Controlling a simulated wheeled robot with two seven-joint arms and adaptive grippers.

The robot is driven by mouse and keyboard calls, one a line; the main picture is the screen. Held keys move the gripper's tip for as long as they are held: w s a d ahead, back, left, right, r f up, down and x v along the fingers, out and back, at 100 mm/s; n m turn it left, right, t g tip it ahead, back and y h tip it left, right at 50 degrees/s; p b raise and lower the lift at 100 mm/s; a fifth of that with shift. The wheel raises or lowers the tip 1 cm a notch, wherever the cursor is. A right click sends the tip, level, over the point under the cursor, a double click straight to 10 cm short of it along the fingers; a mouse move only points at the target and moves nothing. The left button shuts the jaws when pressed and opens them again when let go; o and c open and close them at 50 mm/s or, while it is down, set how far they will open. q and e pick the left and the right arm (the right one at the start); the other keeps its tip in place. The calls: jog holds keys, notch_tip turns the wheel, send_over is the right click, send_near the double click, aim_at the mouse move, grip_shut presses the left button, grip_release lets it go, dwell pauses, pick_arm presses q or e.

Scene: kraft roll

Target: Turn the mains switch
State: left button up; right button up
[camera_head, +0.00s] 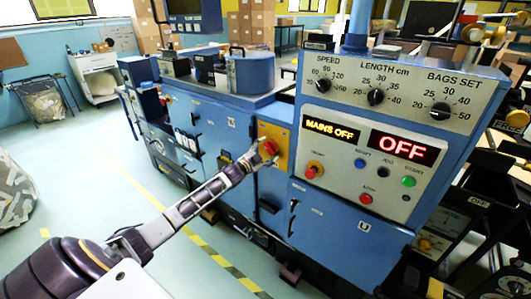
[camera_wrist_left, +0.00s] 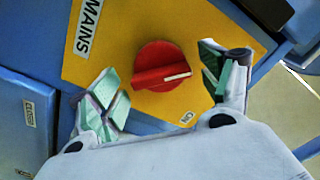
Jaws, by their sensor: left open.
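The red mains switch (camera_wrist_left: 163,66) is a round knob with a raised grip and a white pointer line, on a yellow plate (camera_wrist_left: 100,52) marked MAINS and ON. In the head view the switch (camera_head: 270,147) sits on the blue machine's front, left of the control panel. My left gripper (camera_wrist_left: 165,88) is open, with its green-padded fingers on either side of the knob, apart from it in the picture. The left gripper also shows in the head view (camera_head: 258,160), at the yellow plate. A display (camera_head: 331,131) reads MAINS OFF. My right gripper is not in view.
The control panel (camera_head: 335,185) has a red OFF display (camera_head: 403,147), several buttons and a second red knob (camera_head: 314,170). Three black dials (camera_head: 375,97) sit above it.

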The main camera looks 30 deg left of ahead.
pick_arm(q)
jog(key=shift+s, duration=0.15)
jog(key=s, duration=1.1)
jog(key=shift+s+a, duration=0.3)
jog(key=shift+a, duration=0.15)
dwell(0.6)
dwell(0.7)
